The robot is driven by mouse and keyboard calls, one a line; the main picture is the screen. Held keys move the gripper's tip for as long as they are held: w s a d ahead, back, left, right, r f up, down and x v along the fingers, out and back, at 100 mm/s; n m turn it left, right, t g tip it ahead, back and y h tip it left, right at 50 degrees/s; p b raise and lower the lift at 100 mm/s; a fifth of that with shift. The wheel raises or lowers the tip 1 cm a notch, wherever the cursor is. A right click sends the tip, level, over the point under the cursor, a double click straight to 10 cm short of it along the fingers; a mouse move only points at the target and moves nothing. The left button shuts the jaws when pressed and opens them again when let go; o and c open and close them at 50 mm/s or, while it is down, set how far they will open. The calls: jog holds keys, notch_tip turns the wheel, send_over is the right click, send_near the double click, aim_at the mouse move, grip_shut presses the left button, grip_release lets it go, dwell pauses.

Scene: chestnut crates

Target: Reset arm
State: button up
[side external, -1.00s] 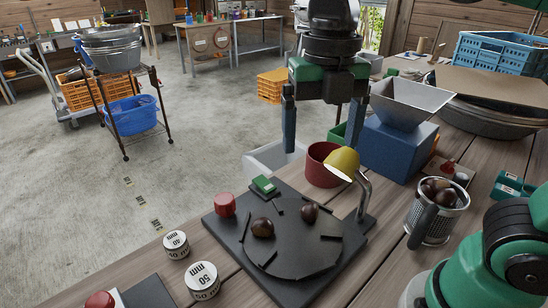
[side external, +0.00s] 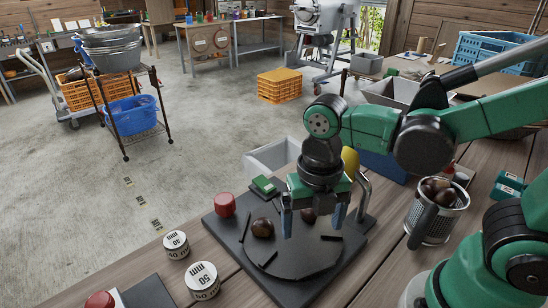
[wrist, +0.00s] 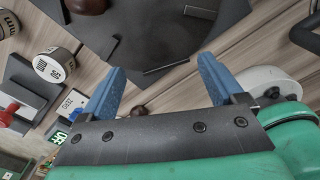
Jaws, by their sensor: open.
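My gripper (side external: 313,230) is over the right part of the dark round plate (side external: 290,262), fingers pointing down and apart. Its blue fingers also show in the wrist view (wrist: 160,70), with nothing clearly held between them. One brown chestnut (side external: 263,228) lies on the plate to the left of the fingers. A second chestnut (side external: 308,216) shows partly behind the gripper, between the fingers in this view. I cannot tell the exact height of the fingertips above the plate.
A perforated metal mug (side external: 430,222) holding chestnuts stands to the right. The yellow lamp head (side external: 350,160) is close behind my gripper. A red knob (side external: 225,205) and white 40 and 50 mm cylinders (side external: 203,281) stand left. The red pot is hidden behind my arm.

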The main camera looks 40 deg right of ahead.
aim_at(309, 255)
jog(key=shift+f, duration=2.8)
